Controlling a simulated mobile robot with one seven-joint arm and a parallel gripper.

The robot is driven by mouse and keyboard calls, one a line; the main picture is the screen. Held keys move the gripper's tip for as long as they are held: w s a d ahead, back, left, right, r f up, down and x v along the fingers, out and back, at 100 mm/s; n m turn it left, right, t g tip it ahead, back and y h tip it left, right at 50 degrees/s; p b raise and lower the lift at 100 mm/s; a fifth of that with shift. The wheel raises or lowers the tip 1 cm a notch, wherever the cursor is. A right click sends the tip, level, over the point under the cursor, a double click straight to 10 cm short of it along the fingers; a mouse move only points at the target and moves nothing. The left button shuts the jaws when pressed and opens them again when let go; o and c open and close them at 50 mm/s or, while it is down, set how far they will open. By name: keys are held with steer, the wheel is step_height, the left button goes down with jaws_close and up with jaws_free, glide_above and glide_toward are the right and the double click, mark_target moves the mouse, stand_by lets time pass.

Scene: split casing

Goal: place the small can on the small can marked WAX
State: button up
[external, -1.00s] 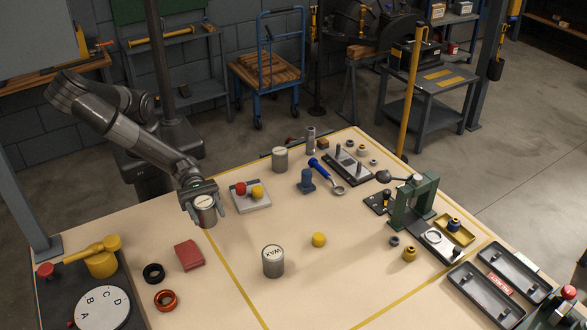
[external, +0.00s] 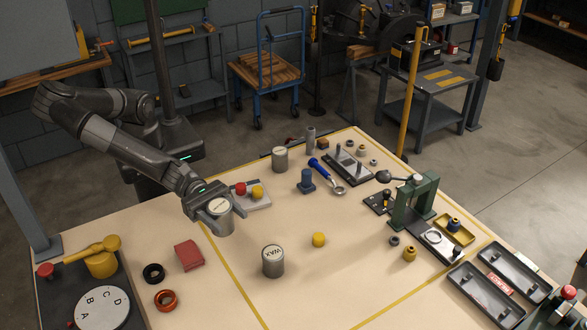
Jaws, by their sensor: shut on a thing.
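The can marked WAX (external: 273,263) stands upright on the table, a silver can with a pale lid and dark letters. My gripper (external: 219,215) is shut on a small silver can (external: 221,224) with a pale lid, up and to the left of the WAX can and apart from it. The held can looks about upright; whether its base clears the table is hard to tell. Another silver can (external: 280,159) with a pale lid stands farther back on the table.
A yellow knob-like piece (external: 319,240) lies right of the WAX can. A plate with red and yellow knobs (external: 257,203) sits just behind my gripper. A red block (external: 189,255) lies to the left. The table between the held can and the WAX can is clear.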

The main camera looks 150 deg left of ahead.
steer(key=shift+w+a, duration=0.25)
steer(key=shift+a, duration=0.1)
steer(key=w+a+f, duration=0.1)
steer(key=a+f, duration=0.1)
steer(key=a, duration=0.1)
steer(key=w+a+f, duration=0.1)
steer(key=a+f, duration=0.1)
steer(key=a, duration=0.1)
steer(key=w+a+f, duration=0.1)
steer(key=a+f, duration=0.1)
steer(key=a, duration=0.2)
steer(key=shift+w+a+f, duration=0.1)
steer(key=shift+w+f, duration=0.25)
steer(key=shift+f, duration=2)
steer(key=shift+f, duration=0.1)
steer(key=o, duration=1.1)
